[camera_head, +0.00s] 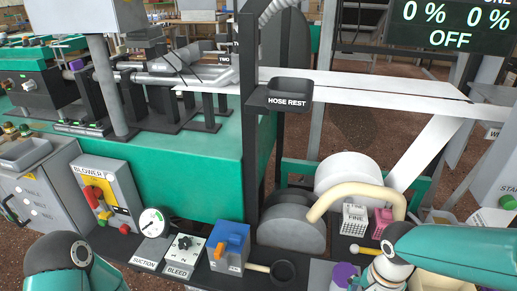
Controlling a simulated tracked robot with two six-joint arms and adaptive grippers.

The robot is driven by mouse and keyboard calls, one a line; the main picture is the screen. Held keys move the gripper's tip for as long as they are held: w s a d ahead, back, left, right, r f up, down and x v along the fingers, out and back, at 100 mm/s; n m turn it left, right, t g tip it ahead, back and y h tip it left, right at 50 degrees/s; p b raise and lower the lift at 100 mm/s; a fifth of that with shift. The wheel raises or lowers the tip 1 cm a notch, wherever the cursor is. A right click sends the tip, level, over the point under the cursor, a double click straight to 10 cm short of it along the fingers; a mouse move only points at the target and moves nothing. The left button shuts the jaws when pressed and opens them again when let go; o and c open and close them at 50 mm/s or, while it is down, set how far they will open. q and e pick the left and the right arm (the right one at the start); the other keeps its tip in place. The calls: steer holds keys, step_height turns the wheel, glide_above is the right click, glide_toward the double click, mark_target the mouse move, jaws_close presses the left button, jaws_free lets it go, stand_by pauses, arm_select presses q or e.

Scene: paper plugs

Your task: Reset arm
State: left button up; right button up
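Only parts of my two arms show. My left arm's teal and dark link is at the bottom left, and my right arm's teal link comes in from the right edge with a grey joint at its end. Neither gripper's fingers can be made out. A cream hose (357,189) arches over the work area behind my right arm. The hose rest (289,95) is a dark bracket on the black post, and it looks empty.
A blower box (106,196) with a red and yellow switch, a suction gauge (152,222), a bleed dial (185,248) and a blue block (229,246) stand at the front. White paper strip (370,93) runs across. A display (450,25) reads 0 %, 0 %, OFF.

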steer(key=s+a+f+n+y, duration=0.15)
steer(key=s+a+f, duration=0.25)
steer(key=f, duration=0.4)
steer(key=s+a+f+n+g+y, duration=0.1)
steer(key=s+a+f+n, duration=0.25)
steer(key=f, duration=0.35)
steer(key=s+a+f+n+y, duration=0.1)
steer(key=s+a+f+y, duration=0.1)
steer(key=s+a+f, duration=0.45)
steer(key=w+d+f+n+t, duration=0.2)
steer(key=w+n, duration=0.2)
steer(key=w, duration=0.2)
step_height(320, 180, up, 24)
steer(key=p, duration=2.4)
steer(key=shift+w+r, duration=0.15)
steer(key=shift+r, duration=0.1)
